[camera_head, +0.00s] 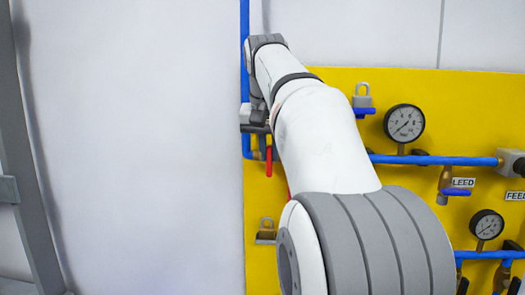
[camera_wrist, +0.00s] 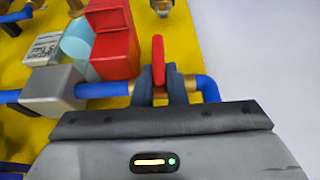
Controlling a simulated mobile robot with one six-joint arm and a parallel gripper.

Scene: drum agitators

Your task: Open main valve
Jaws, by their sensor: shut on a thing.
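The valve's red lever handle (camera_wrist: 158,60) stands between the two dark fingers of my gripper (camera_wrist: 160,84) in the wrist view. The fingers are shut on it, one on each side. The valve sits on a blue pipe (camera_wrist: 100,90) with brass fittings, which bends at the right. In the head view a red handle (camera_head: 268,161) hangs down below the end of my arm, beside the blue pipe at the yellow panel's left edge. No readable label shows on this valve.
The yellow panel (camera_head: 340,87) carries a padlock (camera_head: 362,99), gauges (camera_head: 404,123) and more blue pipes right of my arm. A red block (camera_wrist: 113,40) and a grey box (camera_wrist: 52,87) sit close left of the handle in the wrist view. Bare white wall lies left of the panel.

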